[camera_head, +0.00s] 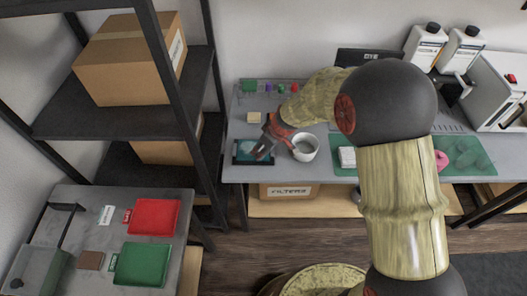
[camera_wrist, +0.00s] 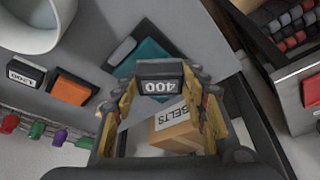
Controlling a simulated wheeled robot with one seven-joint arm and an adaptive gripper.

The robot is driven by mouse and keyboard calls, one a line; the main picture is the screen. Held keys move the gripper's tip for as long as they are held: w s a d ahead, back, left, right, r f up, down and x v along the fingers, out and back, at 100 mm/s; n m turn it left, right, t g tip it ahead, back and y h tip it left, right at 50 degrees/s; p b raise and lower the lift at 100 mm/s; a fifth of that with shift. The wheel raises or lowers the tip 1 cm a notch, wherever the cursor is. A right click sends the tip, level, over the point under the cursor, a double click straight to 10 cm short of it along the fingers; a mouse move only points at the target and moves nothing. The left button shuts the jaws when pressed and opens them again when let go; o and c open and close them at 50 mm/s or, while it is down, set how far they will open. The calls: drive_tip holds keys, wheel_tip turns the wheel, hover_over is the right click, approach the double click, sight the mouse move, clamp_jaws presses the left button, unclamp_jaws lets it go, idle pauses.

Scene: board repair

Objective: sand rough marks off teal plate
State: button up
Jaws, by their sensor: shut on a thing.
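My gripper (camera_wrist: 166,92) is shut on a dark sanding block (camera_wrist: 160,70) marked 400, which reads upside down in the wrist view. The teal plate (camera_wrist: 150,48) lies just beyond and partly behind the block in that view. In the head view my gripper (camera_head: 266,146) is over the teal plate (camera_head: 243,153) at the left front of the grey bench. The block and fingers cover part of the plate, so rough marks cannot be made out. I cannot tell whether the block touches the plate.
A white pot (camera_head: 305,149) stands close right of my gripper. An orange block (camera_wrist: 71,88) and a dark block with a white label (camera_wrist: 25,73) lie on the bench (camera_head: 234,172). A BELTS box (camera_wrist: 172,130) shows below the bench edge. A black shelf rack (camera_head: 120,120) stands left.

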drive_tip(key=shift+r+p, duration=1.25)
drive_tip(key=shift+r, duration=1.1)
